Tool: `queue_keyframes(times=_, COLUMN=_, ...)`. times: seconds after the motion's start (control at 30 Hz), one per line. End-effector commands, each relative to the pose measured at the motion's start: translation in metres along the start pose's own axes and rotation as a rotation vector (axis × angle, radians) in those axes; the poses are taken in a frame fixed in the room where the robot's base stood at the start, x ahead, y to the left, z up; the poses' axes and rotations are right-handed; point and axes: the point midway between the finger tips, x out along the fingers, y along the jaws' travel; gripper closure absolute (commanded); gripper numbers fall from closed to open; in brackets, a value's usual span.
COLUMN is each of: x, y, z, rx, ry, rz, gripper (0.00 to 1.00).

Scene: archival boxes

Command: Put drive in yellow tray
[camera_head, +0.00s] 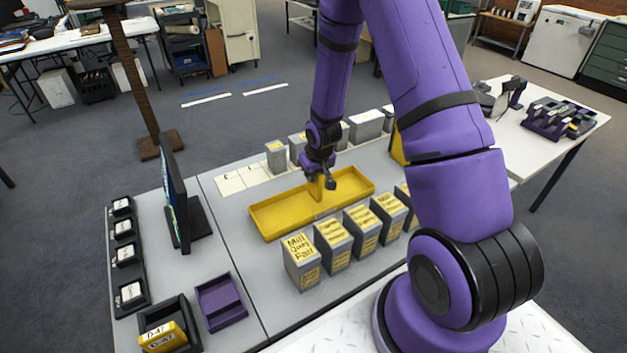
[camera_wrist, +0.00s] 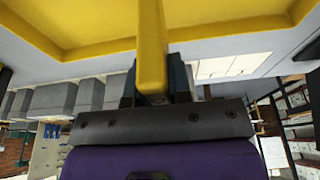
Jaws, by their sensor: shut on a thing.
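The long yellow tray (camera_head: 280,219) lies on the grey table, and its yellow floor and rim fill the top of the wrist view (camera_wrist: 70,35). My gripper (camera_head: 322,182) is over the middle of the tray, pointing down. It is shut on a slim yellow slab (camera_wrist: 151,50), which also shows under the fingers in the head view (camera_head: 317,191). I cannot tell if the slab is a drive or part of the tray, or if it touches the tray floor. A yellow drive marked D-47 (camera_head: 163,339) sits in a black holder at the lower left.
Grey boxes with yellow labels (camera_head: 302,263) stand in a row before the tray. Plain grey boxes (camera_head: 276,156) stand behind it. A purple tray (camera_head: 221,301), a dark screen (camera_head: 178,205) and a black rack of drives (camera_head: 127,256) are at left.

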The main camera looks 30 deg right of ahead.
Motion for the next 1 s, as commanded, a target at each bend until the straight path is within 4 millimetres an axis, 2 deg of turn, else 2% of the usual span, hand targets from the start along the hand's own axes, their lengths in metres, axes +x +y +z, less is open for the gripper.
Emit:
queue_keyframes(times=0.1, x=0.018, y=-0.002, z=0.005, rx=-0.002, ry=-0.003, rz=-0.002, gripper=1.00)
queue_keyframes(times=0.2, x=0.024, y=-0.002, z=0.007, rx=-0.001, ry=0.000, rz=-0.001, gripper=1.00)
queue_keyframes(times=0.57, x=0.027, y=-0.001, z=0.008, rx=-0.001, ry=-0.001, rz=-0.001, gripper=1.00)
queue_keyframes(times=0.6, x=0.027, y=-0.001, z=0.008, rx=-0.001, ry=-0.001, rz=-0.001, gripper=0.74)
queue_keyframes(times=0.7, x=0.027, y=-0.001, z=0.008, rx=-0.001, ry=-0.001, rz=-0.001, gripper=0.55)
queue_keyframes(times=1.0, x=0.025, y=-0.001, z=0.007, rx=-0.001, ry=0.000, rz=-0.001, gripper=0.55)
